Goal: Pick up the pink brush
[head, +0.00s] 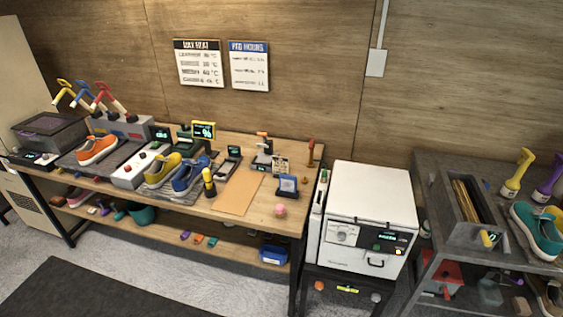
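A small pink object (280,210) sits on the wooden workbench (262,219), near its front edge at the right end. It looks rounded, and it is too small to tell whether it is the pink brush. No other clearly pink brush shows. Neither of my grippers is in view.
An orange shoe (97,149), a yellow shoe (163,170) and a blue shoe (190,177) stand on the workbench. A brown mat (238,194) lies left of the pink object. A white oven-like box (368,205) stands right of the bench. Grey floor (180,285) is open in front.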

